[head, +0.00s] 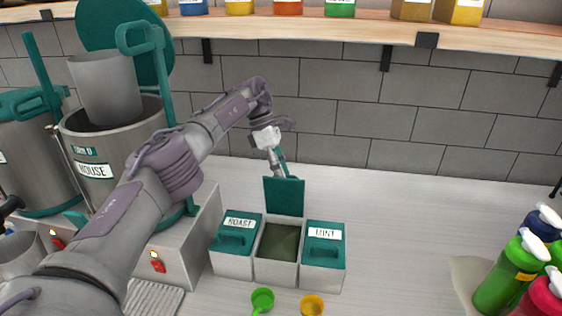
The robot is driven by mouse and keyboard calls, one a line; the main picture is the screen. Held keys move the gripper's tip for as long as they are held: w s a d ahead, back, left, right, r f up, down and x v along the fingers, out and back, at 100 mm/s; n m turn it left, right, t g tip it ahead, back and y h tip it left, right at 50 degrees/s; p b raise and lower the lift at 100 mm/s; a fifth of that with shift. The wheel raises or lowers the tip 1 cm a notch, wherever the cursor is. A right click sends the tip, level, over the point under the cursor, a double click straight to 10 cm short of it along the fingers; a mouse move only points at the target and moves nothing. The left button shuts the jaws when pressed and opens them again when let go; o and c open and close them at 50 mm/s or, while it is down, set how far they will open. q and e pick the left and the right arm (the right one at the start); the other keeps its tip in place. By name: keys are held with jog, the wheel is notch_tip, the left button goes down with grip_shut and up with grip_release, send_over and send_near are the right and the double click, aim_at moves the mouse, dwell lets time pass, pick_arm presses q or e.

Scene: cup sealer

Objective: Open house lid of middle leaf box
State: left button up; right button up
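The middle leaf box (277,272) stands between the box labelled ROAST (232,264) and the box labelled MINT (322,278). Its green lid (284,197) stands up at the back edge, and dark green contents show inside. The ROAST and MINT lids are down. My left arm reaches over from the left, and my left gripper (279,164) is at the top of the raised lid. The lid partly hides the fingertips, so I cannot tell whether they grip it. My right gripper is not in view.
A steel urn labelled HOUSE (90,175) with an open lid and a grey container in its mouth stands left. A green scoop (262,300) and yellow cup (312,305) lie in front. Coloured bottles (508,275) stand right. A shelf (330,27) runs above.

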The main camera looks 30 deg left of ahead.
pick_arm(q)
notch_tip(320, 180, up, 9)
jog(key=shift+w, duration=0.15)
dwell(0.4)
